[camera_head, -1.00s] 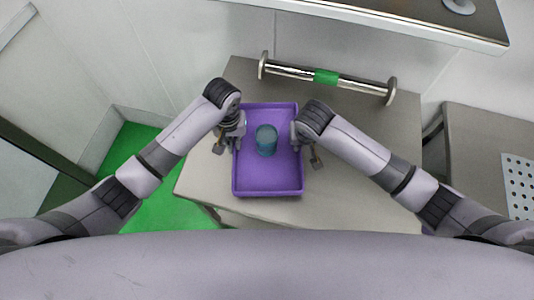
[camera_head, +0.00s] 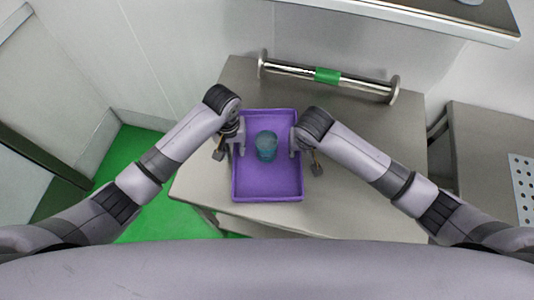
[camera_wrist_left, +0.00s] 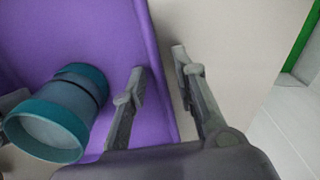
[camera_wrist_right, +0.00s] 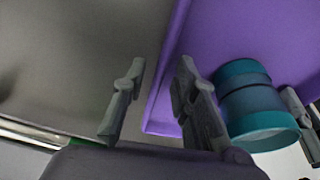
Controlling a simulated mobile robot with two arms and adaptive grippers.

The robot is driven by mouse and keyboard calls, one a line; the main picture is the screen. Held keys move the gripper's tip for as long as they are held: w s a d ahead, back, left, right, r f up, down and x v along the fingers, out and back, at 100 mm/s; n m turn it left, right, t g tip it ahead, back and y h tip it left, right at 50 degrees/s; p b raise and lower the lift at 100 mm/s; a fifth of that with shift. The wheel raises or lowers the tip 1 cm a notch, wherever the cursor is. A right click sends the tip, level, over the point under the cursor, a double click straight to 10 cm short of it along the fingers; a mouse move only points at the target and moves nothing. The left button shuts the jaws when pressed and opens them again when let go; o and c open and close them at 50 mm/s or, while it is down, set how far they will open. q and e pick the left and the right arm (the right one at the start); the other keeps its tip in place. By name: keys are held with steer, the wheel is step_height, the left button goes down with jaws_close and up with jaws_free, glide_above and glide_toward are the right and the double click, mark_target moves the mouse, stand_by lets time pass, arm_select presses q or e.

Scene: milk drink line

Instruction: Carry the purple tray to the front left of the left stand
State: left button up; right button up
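The purple tray (camera_head: 267,188) rests on the grey table, with its long sides pointing away from me. A blue-grey container with teal bands (camera_head: 266,147) stands inside it and also shows in the left wrist view (camera_wrist_left: 58,115) and right wrist view (camera_wrist_right: 252,100). My left gripper (camera_wrist_left: 158,62) is open at the tray's left wall, one finger inside the tray and one outside. My right gripper (camera_wrist_right: 160,68) is open at the right wall in the same way. Gaps show between fingers and walls. The head view hides parts of both grippers behind the wrists.
The grey table (camera_head: 360,170) has free room right of the tray. A metal bar with a green band (camera_head: 327,76) lies behind the tray. Another grey stand (camera_head: 490,150) with a perforated plate (camera_head: 523,185) is at the right. Green floor (camera_head: 145,150) shows at the left.

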steer(key=shift+r, duration=0.1)
arm_select(q)
step_height(320, 180, up, 12)
arm_select(e)
steer(key=v, duration=1.2)
stand_by(0.6)
